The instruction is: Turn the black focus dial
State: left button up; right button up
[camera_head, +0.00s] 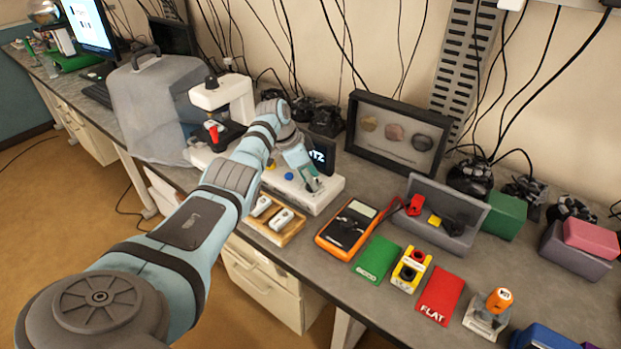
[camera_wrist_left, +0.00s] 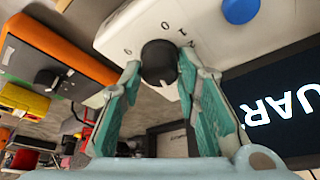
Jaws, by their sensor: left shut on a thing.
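The black focus dial (camera_wrist_left: 158,58) sits on the white panel (camera_wrist_left: 125,30) of the instrument, with printed digits around it and a small pale mark near its lower edge in the left wrist view. My left gripper (camera_wrist_left: 160,68) is shut on the dial, one green-padded finger on each side. In the head view my left gripper (camera_head: 308,176) reaches down onto the white base (camera_head: 328,193), and it and the arm hide the dial there. My right gripper does not show in either view.
A blue button (camera_wrist_left: 240,10) is on the same panel. A dark display (camera_head: 322,150) stands behind it. A microscope (camera_head: 225,100) is to the left. A wooden tray (camera_head: 282,236) and an orange multimeter (camera_head: 345,232) lie close in front and to the right.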

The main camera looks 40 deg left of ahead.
pick_arm(q)
jog(key=o, duration=1.1)
jog(key=shift+o, duration=0.2)
jog(key=shift+s+a+r, duration=0.1)
jog(key=shift+a+r, duration=0.05)
jog(key=shift+r, duration=0.3)
jog(key=v, duration=1.1)
jog(key=shift+s, duration=0.1)
